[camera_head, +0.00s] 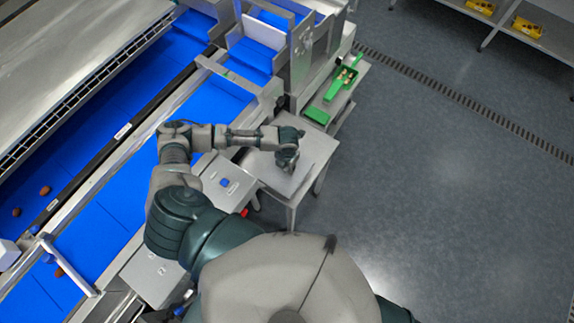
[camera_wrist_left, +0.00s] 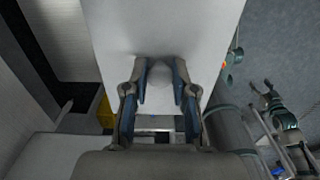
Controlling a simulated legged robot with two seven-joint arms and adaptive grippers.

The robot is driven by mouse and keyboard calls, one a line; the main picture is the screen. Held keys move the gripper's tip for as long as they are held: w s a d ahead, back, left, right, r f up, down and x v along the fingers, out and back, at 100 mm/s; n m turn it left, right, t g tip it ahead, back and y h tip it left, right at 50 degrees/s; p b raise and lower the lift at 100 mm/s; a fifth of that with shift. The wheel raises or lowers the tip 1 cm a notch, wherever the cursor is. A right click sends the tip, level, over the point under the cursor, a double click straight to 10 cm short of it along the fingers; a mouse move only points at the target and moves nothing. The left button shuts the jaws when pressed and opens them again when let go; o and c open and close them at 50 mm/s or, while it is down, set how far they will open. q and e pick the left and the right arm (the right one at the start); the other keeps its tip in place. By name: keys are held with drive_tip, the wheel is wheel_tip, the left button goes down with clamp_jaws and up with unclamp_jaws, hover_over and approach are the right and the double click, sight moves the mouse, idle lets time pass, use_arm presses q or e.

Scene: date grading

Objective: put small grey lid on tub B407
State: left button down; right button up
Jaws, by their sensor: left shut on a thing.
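My left gripper (camera_head: 288,164) points down over a small grey metal table (camera_head: 318,147) in the head view. In the left wrist view its two fingers (camera_wrist_left: 160,82) stand slightly apart, shut on a pale grey rounded thing (camera_wrist_left: 157,99), which looks like the small grey lid. It is hard to tell from the pale tabletop behind it. In the head view the gripper hides the lid. I cannot make out tub B407 or its label in either view.
A blue conveyor (camera_head: 105,215) with a few brown dates runs along the left. A green tray (camera_head: 343,82) stands on a shelf beyond the table. A grey box with a blue button (camera_head: 225,183) is beside my left forearm. Open floor lies to the right.

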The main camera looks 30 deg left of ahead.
use_arm(q)
drive_tip(key=shift+f, duration=0.55)
drive_tip(key=shift+c, duration=2.3)
unclamp_jaws()
drive_tip(key=shift+r, duration=0.1)
wheel_tip(320, 180, up, 7)
drive_tip(key=p, duration=0.7)
